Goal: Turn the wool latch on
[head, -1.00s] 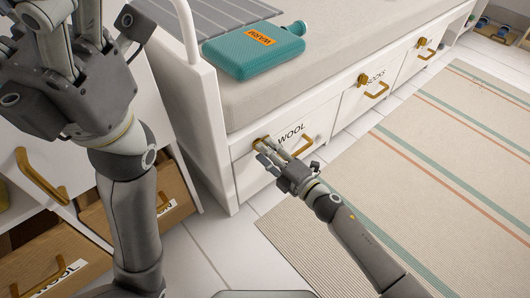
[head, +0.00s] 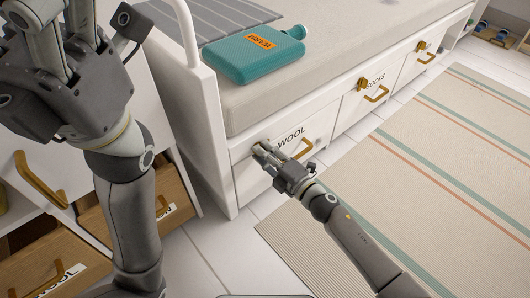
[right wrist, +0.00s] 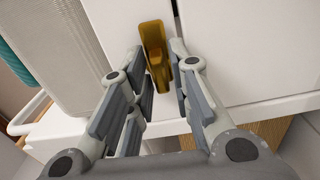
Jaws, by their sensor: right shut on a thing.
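The white drawer front labelled WOOL (head: 291,138) is at the near end of the bench, in the middle of the head view. My right gripper (head: 262,148) is at its upper left corner and hides the latch there.
Other drawers with brass latches and handles, one marked SOCKS (head: 375,82), run along the bench. A teal bottle (head: 256,55) lies on the cushion (head: 330,45). Open wooden drawers (head: 60,255) stand at the lower left. A striped rug (head: 430,150) covers clear floor.

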